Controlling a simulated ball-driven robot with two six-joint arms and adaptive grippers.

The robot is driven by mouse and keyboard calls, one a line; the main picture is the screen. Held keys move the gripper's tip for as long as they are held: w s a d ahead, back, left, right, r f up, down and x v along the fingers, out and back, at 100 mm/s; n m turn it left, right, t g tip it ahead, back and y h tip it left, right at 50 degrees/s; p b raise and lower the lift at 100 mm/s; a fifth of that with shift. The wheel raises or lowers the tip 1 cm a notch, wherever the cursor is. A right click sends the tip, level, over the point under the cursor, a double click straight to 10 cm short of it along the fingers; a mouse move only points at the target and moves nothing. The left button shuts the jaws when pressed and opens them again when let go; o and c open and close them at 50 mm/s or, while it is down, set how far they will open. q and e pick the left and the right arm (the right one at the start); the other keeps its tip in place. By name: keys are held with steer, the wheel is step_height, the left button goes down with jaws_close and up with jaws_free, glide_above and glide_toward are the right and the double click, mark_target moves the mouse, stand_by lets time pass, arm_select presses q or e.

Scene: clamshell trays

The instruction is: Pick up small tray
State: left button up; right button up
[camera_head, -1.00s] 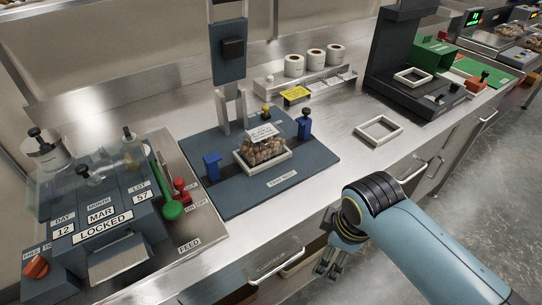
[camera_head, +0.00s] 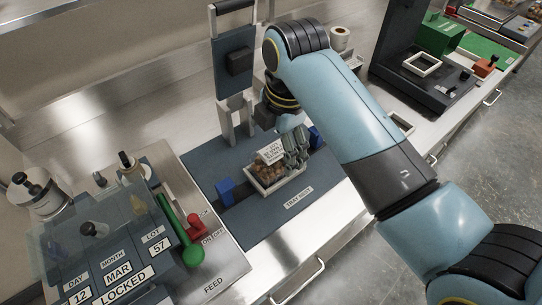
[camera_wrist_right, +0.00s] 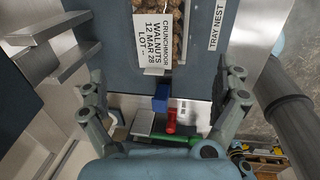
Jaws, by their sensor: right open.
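The small white tray (camera_head: 280,185) of walnuts sits in the dark blue tray nest in the head view. A printed label (camera_head: 270,152) stands up over the nuts. In the right wrist view the label (camera_wrist_right: 166,40) reads "Crunchmoor Walnuts 12 Mar 28 Lot", and the tray shows only in part at the top edge. My right gripper (camera_head: 295,146) is at the tray's right end, above or beside it; I cannot tell if it touches. Its fingers are spread apart and empty in the right wrist view (camera_wrist_right: 162,88). My left gripper is not in view.
Blue posts (camera_head: 225,191) flank the tray, and an upright press (camera_head: 235,68) stands behind it. A coder (camera_head: 118,270) with red and green levers is at the left. Another white frame (camera_head: 402,122) lies on the counter, partly hidden by my right arm.

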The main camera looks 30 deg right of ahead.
mark_target(271, 156)
step_height(271, 156, down, 2)
steer(key=shift+f, duration=0.1)
steer(key=shift+w+f, duration=0.15)
steer(key=shift+f, duration=0.15)
steer(key=f, duration=0.3)
steer(key=f+p, duration=0.1)
steer(key=shift+w+a+f, duration=0.15)
steer(key=shift+w+a, duration=0.1)
steer(key=shift+w, duration=0.1)
steer(key=shift+f, duration=0.2)
steer(key=c, duration=0.9)
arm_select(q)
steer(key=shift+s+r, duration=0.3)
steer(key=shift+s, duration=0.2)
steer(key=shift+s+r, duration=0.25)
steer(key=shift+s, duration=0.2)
arm_select(e)
steer(key=shift+w+r, duration=0.1)
